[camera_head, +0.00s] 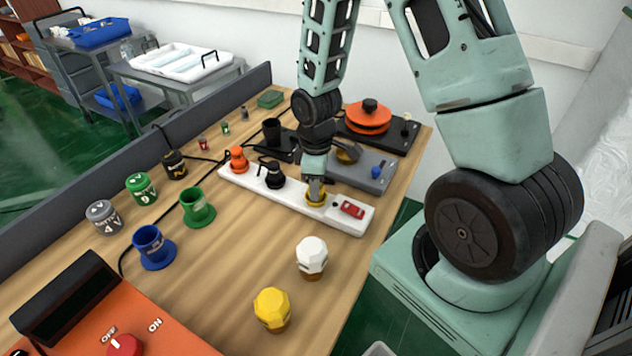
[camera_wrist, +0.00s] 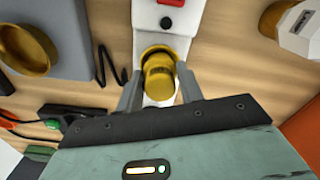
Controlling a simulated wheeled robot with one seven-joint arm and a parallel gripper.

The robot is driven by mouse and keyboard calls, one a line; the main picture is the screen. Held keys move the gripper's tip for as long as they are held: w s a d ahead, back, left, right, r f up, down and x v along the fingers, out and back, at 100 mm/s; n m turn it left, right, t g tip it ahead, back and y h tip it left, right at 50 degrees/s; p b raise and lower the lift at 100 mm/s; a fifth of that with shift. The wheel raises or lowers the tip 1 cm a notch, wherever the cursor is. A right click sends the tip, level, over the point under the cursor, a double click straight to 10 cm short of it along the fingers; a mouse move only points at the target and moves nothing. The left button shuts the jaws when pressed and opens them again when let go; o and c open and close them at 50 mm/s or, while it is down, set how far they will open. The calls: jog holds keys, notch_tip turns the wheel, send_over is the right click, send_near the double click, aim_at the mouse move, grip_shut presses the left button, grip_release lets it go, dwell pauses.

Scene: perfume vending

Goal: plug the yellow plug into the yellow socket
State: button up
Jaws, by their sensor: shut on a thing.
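The white power strip (camera_head: 345,217) lies across the table, with an orange plug (camera_head: 237,158), a black plug (camera_head: 273,175) and a red switch (camera_head: 352,209) on it. My gripper (camera_head: 316,188) points down over the strip between the black plug and the switch. In the wrist view my gripper (camera_wrist: 158,88) is shut on the yellow plug (camera_wrist: 160,80), with one finger on each side. The yellow socket (camera_head: 317,202) shows as a yellow rim (camera_wrist: 152,50) around and below the plug. The plug lines up with the socket, but I cannot tell how deep it sits.
A grey device (camera_head: 370,172) and a black hotplate with an orange pan (camera_head: 368,118) stand behind the strip. White (camera_head: 312,256) and yellow (camera_head: 272,307) faceted bulbs stand in front. Blue (camera_head: 153,246) and green (camera_head: 197,207) holders and battery cans stand left. Bare wood lies between.

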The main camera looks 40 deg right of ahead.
dwell(0.4)
jog(key=o, duration=1.6)
jog(key=shift+r+p, duration=3.2)
jog(key=shift+r, duration=0.3)
grip_shut()
